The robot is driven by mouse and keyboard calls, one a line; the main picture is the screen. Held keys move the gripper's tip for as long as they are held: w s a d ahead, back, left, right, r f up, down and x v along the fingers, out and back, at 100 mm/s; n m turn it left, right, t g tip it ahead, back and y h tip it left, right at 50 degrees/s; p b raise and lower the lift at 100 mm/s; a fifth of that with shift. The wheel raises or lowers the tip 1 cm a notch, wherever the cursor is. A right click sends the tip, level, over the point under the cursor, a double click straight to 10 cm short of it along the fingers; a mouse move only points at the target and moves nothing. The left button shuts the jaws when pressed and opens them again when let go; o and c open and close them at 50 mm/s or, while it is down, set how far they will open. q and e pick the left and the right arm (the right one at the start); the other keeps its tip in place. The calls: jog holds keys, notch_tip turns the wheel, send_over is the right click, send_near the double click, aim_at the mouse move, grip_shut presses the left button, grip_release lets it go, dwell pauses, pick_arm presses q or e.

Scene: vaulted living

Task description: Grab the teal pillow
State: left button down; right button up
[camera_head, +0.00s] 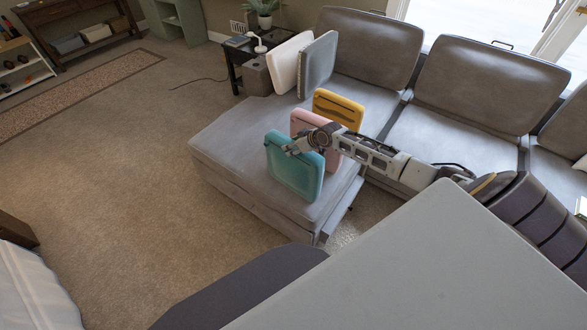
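The teal pillow (295,174) stands upright, a little tilted, on the seat of the grey sofa's chaise, near its front end. My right arm reaches in from the right. Its gripper (292,150) is at the upper edge of the teal pillow and overlaps its top right part in the picture. The fingers are small and partly merge with the pillow, so I cannot tell whether they are open, shut or touching it. My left gripper is not in view.
A pink pillow (301,121) stands just behind the teal one, partly hidden by my arm. A yellow pillow (340,106) stands behind that. White (284,66) and grey (318,63) pillows lean farther back. Open carpet (110,150) lies left of the chaise (225,140).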

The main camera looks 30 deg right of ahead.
grip_shut()
jog(key=shift+r, duration=0.1)
jog(key=shift+r+p, duration=0.3)
jog(key=shift+r, duration=4.65)
